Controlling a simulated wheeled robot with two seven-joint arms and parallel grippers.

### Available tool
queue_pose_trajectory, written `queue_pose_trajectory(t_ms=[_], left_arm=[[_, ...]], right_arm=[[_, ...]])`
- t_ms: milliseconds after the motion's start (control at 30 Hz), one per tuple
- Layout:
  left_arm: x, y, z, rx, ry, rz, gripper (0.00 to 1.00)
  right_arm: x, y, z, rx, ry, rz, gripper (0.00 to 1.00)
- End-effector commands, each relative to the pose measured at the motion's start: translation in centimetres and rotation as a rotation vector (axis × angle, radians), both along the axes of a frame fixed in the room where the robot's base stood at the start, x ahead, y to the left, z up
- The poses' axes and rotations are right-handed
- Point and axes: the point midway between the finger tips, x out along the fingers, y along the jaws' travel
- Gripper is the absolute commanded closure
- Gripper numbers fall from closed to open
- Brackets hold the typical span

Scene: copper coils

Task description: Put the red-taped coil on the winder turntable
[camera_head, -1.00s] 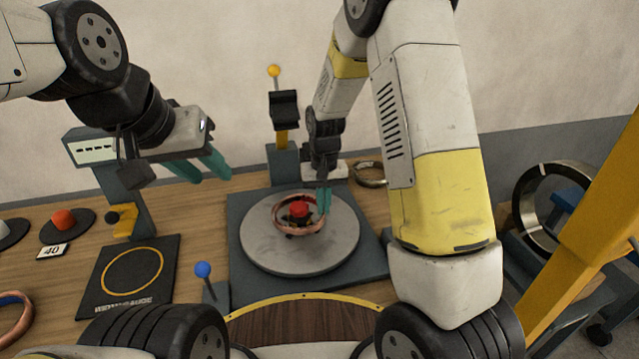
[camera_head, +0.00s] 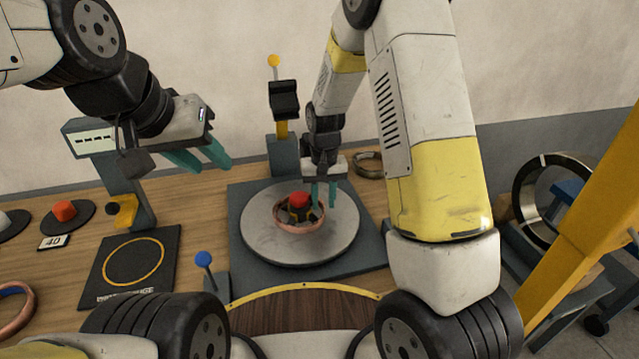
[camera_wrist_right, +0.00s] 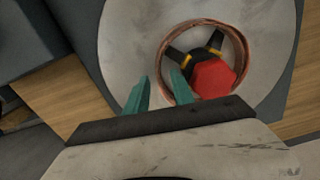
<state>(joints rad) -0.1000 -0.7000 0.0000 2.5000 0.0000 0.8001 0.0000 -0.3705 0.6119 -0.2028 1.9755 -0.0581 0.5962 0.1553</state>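A copper coil (camera_head: 299,228) lies on the grey round turntable (camera_head: 262,237), around the red-topped hub (camera_head: 299,199). It shows in the right wrist view (camera_wrist_right: 242,46) too, with the hub (camera_wrist_right: 212,78) inside it. I cannot make out red tape on it. My right gripper (camera_head: 323,202) is open at the coil's far right rim, its two teal fingers apart; in the right wrist view its fingertips (camera_wrist_right: 160,74) are beside the rim, and contact is unclear. My left gripper (camera_head: 208,163) is open and empty, above the table left of the turntable.
A black pad with a yellow ring (camera_head: 110,285) lies left of the turntable. A blue-knobbed lever (camera_head: 203,259) stands at the turntable's front left. A coil with blue tape (camera_head: 20,318) is at the left edge. Another coil (camera_head: 368,166) lies behind my right arm.

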Motion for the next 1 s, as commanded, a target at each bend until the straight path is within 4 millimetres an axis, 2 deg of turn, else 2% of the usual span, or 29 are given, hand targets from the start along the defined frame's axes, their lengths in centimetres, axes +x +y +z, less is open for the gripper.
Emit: queue_pose_trajectory(t_ms=[167, 400, 667, 767, 867, 1000], left_arm=[[0.0, 0.0, 0.0, 0.000, 0.000, 0.000, 0.64], [0.0, 0.0, 0.0, 0.000, 0.000, 0.000, 0.64], [0.0, 0.0, 0.0, 0.000, 0.000, 0.000, 0.64], [0.0, 0.0, 0.0, 0.000, 0.000, 0.000, 0.64], [0.0, 0.0, 0.0, 0.000, 0.000, 0.000, 0.64], [0.0, 0.0, 0.0, 0.000, 0.000, 0.000, 0.64]], right_arm=[[0.1, 0.0, 1.4, 0.001, -0.003, 0.000, 0.71], [0.1, 0.0, 5.6, 0.003, -0.006, 0.000, 0.71], [-0.2, -0.2, 8.5, 0.010, -0.011, -0.003, 0.71], [-1.0, -1.0, 10.9, 0.037, -0.040, -0.012, 0.71], [-2.6, -2.1, 14.3, 0.079, -0.090, -0.022, 0.71], [-5.9, -3.8, 19.2, 0.136, -0.175, -0.033, 0.71]])
